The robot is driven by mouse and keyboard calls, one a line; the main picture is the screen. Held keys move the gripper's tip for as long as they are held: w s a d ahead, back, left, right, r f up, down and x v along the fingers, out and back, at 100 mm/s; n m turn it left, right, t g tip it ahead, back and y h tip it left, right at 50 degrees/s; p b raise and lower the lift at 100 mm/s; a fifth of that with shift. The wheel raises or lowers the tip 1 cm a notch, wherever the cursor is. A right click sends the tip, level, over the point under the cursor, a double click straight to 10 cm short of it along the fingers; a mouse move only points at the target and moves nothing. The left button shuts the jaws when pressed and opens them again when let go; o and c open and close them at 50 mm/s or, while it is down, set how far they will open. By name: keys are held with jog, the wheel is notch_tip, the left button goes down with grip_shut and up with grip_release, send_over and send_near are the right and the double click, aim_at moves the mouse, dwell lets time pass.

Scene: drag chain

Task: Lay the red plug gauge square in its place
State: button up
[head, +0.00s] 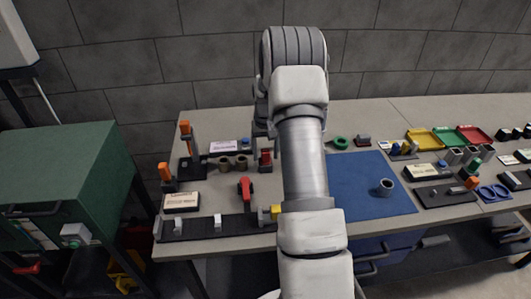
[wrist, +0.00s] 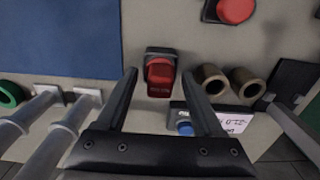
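A red block with a dark base (wrist: 160,76), which I take to be the red plug gauge in its place, is in the middle of the wrist view. Pale marking shows on its near face. In the head view the red piece (head: 265,158) stands just left of my arm. I cannot tell whether it sits square in the base. My gripper (wrist: 160,74) is open, its two dark fingers apart on either side of the red block in the picture. Nothing is held, and I see no contact.
Two brown bushings (wrist: 232,82) and a white label card (wrist: 222,120) with a blue knob lie close by. A blue mat (head: 355,190) is right of my arm. Grey cylinders (wrist: 70,130) show lower left in the wrist view.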

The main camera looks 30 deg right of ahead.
notch_tip(320, 180, up, 17)
jog(key=shift+r, duration=0.2)
dwell(0.5)
dwell(0.4)
